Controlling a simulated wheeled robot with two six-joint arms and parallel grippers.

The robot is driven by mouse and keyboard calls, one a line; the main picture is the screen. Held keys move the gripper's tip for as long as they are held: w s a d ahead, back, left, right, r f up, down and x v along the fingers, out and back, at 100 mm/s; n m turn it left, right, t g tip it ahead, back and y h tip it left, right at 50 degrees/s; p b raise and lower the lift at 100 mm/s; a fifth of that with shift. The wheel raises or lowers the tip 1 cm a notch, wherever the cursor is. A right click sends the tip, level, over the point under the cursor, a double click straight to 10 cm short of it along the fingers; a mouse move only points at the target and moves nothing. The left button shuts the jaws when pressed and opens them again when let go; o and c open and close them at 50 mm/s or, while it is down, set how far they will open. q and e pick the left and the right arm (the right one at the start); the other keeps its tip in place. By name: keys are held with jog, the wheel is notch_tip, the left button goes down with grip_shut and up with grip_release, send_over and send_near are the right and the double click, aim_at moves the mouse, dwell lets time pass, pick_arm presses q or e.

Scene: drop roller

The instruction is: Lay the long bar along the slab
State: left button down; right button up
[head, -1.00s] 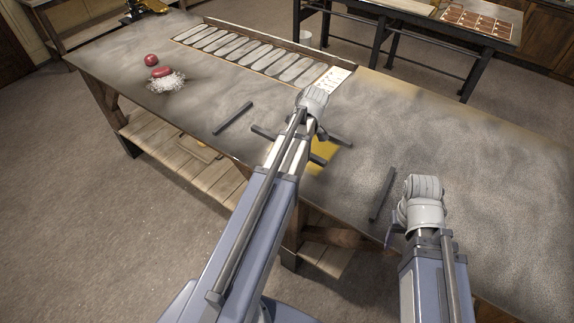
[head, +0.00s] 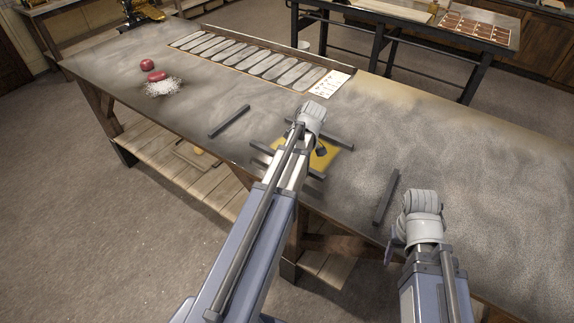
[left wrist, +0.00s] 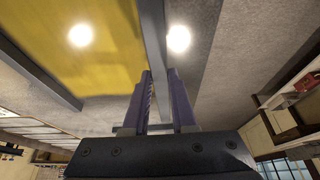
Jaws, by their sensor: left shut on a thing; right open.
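The yellow slab (head: 327,158) lies flat on the table, partly hidden by my left arm. A dark bar (head: 338,139) lies along its far side. My left gripper (left wrist: 160,100) is shut on a second long grey bar (left wrist: 153,30), which runs along the slab's near side. In the head view the two ends of this held bar (head: 316,173) show on either side of my arm. In the left wrist view the slab (left wrist: 85,45) is left of the held bar; I cannot tell whether they touch. My right gripper (head: 421,210) is open and empty, its fingertips mostly hidden.
One loose dark bar (head: 229,121) lies left of the slab, another (head: 386,198) right of it beside my right gripper. A red ball (head: 147,64), a red piece (head: 157,76) on white powder and a long tray of ovals (head: 250,58) are farther off. The right of the table is clear.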

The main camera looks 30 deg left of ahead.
pick_arm(q)
jog(key=shift+f+b, duration=1.6)
jog(key=shift+f, duration=0.15)
jog(key=shift+f, duration=0.15)
jog(key=c, duration=0.7)
grip_release()
jog(key=shift+r, duration=0.2)
jog(key=shift+d+r+p, duration=0.2)
jog(key=shift+r+p, duration=0.4)
jog(key=shift+p, duration=0.05)
jog(key=p+v, duration=1)
jog(key=shift+d+r, duration=0.25)
jog(key=shift+r, duration=0.05)
